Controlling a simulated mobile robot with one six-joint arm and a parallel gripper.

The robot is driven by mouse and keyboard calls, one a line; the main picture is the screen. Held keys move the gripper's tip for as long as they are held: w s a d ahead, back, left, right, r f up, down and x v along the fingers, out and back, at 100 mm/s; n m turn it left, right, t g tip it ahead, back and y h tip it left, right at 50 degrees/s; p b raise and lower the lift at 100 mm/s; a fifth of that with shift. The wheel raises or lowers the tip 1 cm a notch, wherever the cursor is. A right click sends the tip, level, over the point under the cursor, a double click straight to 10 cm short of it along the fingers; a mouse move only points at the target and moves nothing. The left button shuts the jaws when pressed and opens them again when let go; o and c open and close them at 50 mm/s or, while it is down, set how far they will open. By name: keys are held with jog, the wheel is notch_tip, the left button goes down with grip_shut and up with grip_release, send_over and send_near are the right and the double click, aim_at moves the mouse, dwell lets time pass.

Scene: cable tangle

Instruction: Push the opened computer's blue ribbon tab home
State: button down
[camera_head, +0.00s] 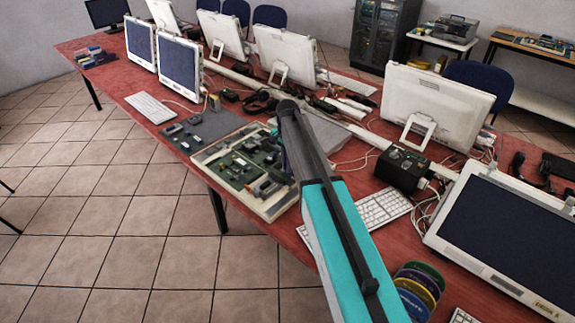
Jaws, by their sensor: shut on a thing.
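The opened computer (207,163) lies flat near the table's front edge, a pale shallow case with green boards and dark parts inside. My arm reaches up from the lower right and crosses the computer's right side, covering part of it. The arm's dark far end stands over the area at the computer's back right corner. I cannot make out the blue ribbon tab; it is too small to tell or hidden behind the arm. My gripper's fingers do not show, and I cannot see what they touch.
The red table (113,74) holds several monitors and loose cables. A grey mat (207,127) with small parts lies left of the computer. A black box (404,168), a white keyboard (383,207) and coloured discs (420,287) lie to the right. The tiled floor in front is clear.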

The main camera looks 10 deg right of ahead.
jog(key=c, duration=2.2)
grip_release()
jog(key=shift+s+d, duration=0.1)
jog(key=shift+o, duration=0.2)
jog(key=shift+r, duration=0.1)
notch_tip(320, 180, up, 14)
jog(key=b, duration=0.2)
jog(key=shift+b, duration=0.3)
jog(key=shift+f, duration=0.2)
